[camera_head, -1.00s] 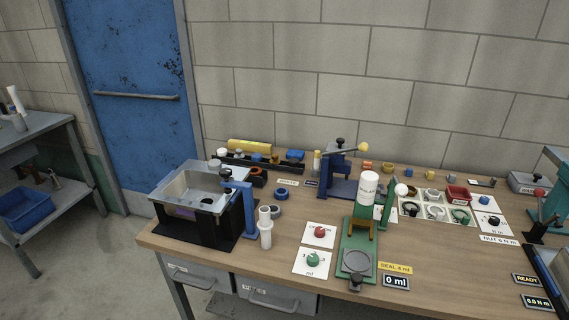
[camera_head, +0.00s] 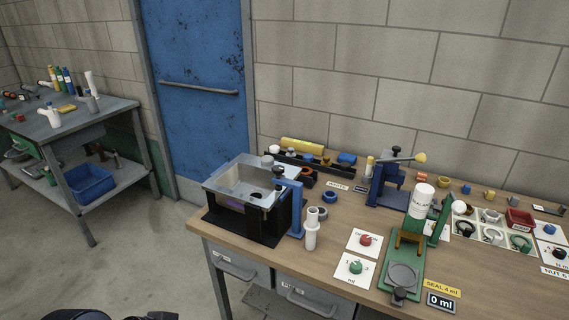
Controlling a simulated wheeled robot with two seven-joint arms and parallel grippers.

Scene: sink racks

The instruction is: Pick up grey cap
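I cannot tell for sure which piece is the grey cap. A small round grey piece (camera_head: 267,161) sits at the back edge of the sink-like metal basin (camera_head: 222,185). A grey ring-shaped piece (camera_head: 322,213) lies on the bench beside a white bottle (camera_head: 311,235), close to a blue ring (camera_head: 330,196). Another small grey piece (camera_head: 490,216) sits in the white compartment tray at the right. Neither of my grippers shows in the head view. Only dark shapes, perhaps parts of my body, show at the bottom left edge.
The wooden bench (camera_head: 335,275) holds a blue press (camera_head: 392,188), a green stand (camera_head: 404,262) with a white container (camera_head: 420,200), and red and green knobs on white plates. A second bench (camera_head: 75,125) with a blue bin (camera_head: 90,183) stands left. Open floor lies between.

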